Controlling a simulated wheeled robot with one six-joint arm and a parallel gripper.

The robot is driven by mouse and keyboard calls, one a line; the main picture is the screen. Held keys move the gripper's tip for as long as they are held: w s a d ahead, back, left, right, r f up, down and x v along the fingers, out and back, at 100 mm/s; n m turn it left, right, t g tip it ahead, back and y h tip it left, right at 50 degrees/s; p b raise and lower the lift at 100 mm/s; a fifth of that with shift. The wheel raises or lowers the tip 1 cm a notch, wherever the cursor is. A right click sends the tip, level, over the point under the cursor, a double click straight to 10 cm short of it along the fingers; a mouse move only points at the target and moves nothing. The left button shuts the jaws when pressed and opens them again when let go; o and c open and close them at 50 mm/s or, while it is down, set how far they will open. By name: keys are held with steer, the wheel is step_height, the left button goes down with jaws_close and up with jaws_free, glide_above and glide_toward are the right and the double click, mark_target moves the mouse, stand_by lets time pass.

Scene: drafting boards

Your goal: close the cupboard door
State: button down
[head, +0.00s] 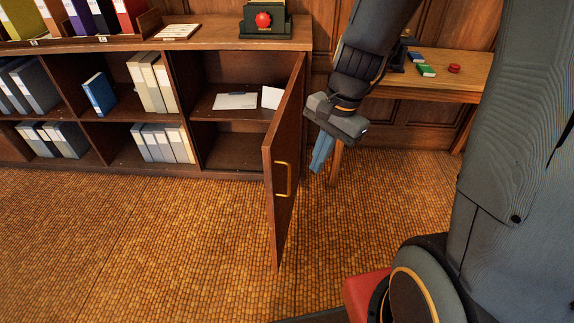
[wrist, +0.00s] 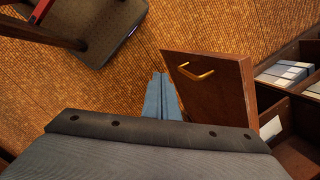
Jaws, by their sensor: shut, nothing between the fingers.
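The cupboard door (head: 284,165) is brown wood with a brass handle (head: 283,179). It stands wide open, hinged at the right side of the cupboard (head: 240,154) and jutting out over the floor. In the wrist view the door (wrist: 215,90) is right of my gripper, with the handle (wrist: 195,72) near its far edge. My gripper (head: 319,163) has blue fingers, shut and empty. It is to the right of the door, on the side away from the cupboard opening. The fingers (wrist: 162,98) look close to the door in the wrist view; I cannot tell whether they touch.
White papers (head: 236,100) lie on the cupboard's inner shelf. Shelves with binders (head: 160,143) stand to the left. A wooden table (head: 440,80) is behind my arm on the right. The tiled floor (head: 150,240) in front is clear. A dark chair-like object (wrist: 88,28) shows in the wrist view.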

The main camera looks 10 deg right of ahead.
steer(key=w+d+f+m+t+y, duration=0.2)
steer(key=w+f+m, duration=0.2)
steer(key=w+m, duration=0.6)
steer(key=w+a+f+m, duration=0.1)
steer(key=w+a+f, duration=0.1)
steer(key=a+f, duration=0.5)
steer(key=shift+a+f+m, duration=0.3)
steer(key=shift+f, duration=0.65)
